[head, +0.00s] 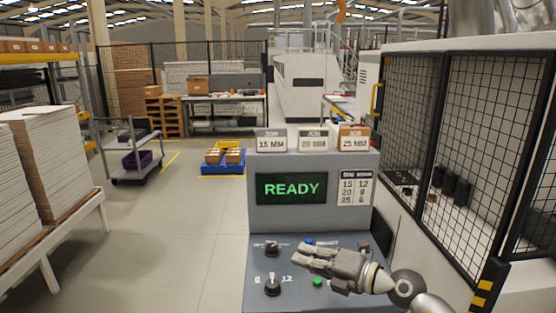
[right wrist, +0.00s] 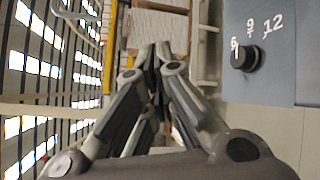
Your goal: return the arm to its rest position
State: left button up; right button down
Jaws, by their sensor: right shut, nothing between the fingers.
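My right gripper (head: 309,256) is in front of the control console (head: 312,222) in the head view, above its sloping panel, with its fingers pointing left. It is shut and empty. In the right wrist view its fingers (right wrist: 155,52) come together, and a black knob (right wrist: 244,58) with the marks 6, 9 and 12 shows to their right. In the head view, two black knobs, an upper one (head: 272,248) and a lower one (head: 272,287), and a green button (head: 318,282) are on the panel. The screen (head: 291,188) reads READY. My left gripper is not in view.
A mesh-guarded machine (head: 490,140) stands close on the right. Stacked boards (head: 45,160) on a bench are at the left. The floor left of the console is clear.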

jog(key=s+d+r+m+t+h, duration=0.4)
jog(key=m+t, duration=0.6)
jog(key=m, duration=0.4)
jog(key=s+d+f+m+g+h, duration=0.4)
jog(key=s+d+f+m+h, duration=0.3)
jog(key=d+f+m+h, duration=0.55)
jog(key=s+a+f+m+g+y, duration=0.1)
jog(key=s+f+m+g+y, duration=0.1)
jog(key=s+f+g, duration=0.8)
jog(key=s+a+f+m+g+y, duration=0.25)
jog(key=s+f, duration=0.45)
jog(key=s, duration=1)
notch_tip(320, 180, down, 27)
jog(key=g+h+b, duration=0.1)
jog(key=b, duration=0.1)
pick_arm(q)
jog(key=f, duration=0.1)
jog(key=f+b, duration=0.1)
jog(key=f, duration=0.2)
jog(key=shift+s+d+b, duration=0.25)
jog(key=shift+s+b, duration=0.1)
pick_arm(e)
jog(key=s+d+f, duration=0.2)
jog(key=s+f, duration=0.7)
jog(key=s+d+f+g, duration=0.1)
jog(key=s+d+f, duration=0.1)
jog(key=s+f, duration=0.6)
jog(key=shift+s+f, duration=0.4)
jog(key=shift+f, duration=0.1)
jog(key=shift+g, duration=0.25)
